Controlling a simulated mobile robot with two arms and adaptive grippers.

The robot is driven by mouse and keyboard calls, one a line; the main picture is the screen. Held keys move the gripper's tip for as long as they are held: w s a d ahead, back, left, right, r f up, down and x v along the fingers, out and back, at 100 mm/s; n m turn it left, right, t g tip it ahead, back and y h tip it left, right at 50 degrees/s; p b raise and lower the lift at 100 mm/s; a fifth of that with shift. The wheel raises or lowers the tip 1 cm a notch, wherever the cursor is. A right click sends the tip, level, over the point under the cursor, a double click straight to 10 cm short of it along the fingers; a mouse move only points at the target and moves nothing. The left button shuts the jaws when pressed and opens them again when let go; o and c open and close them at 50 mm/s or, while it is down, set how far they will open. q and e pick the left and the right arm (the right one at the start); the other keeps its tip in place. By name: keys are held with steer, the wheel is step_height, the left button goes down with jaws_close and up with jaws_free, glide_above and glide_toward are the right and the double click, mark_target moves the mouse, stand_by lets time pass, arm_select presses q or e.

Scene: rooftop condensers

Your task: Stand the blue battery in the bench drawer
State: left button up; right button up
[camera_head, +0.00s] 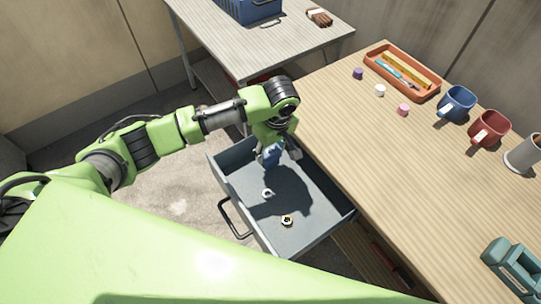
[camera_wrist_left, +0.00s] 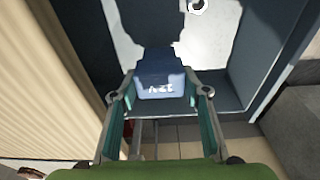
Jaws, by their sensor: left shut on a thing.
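The blue battery (camera_wrist_left: 161,82) is between the two fingers of my left gripper (camera_wrist_left: 160,97), which is shut on it. Pale lettering shows on the battery's near face. In the head view my left gripper (camera_head: 275,150) reaches down into the far end of the open bench drawer (camera_head: 232,200), and the battery (camera_head: 271,157) shows partly below it. The drawer is grey with a dark handle. I cannot tell whether the battery touches the drawer floor. My right gripper is not in view.
The wooden bench (camera_head: 340,120) bears an orange tray (camera_head: 402,70), a blue mug (camera_head: 457,103), a red mug (camera_head: 488,130) and small items. A second table (camera_head: 262,48) stands behind.

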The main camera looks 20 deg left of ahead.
arm_select(q)
step_height(320, 180, down, 3)
steer(key=shift+r, duration=0.1)
steer(key=shift+f, duration=0.2)
steer(key=o, duration=1.4)
steer(key=shift+s, duration=0.1)
steer(key=shift+r, duration=0.35)
steer(key=r, duration=0.3)
steer(key=d+r, duration=0.1)
steer(key=r, duration=0.3)
steer(key=s+r+p, duration=0.1)
steer(key=r, duration=0.3)
steer(key=shift+d+r, duration=0.25)
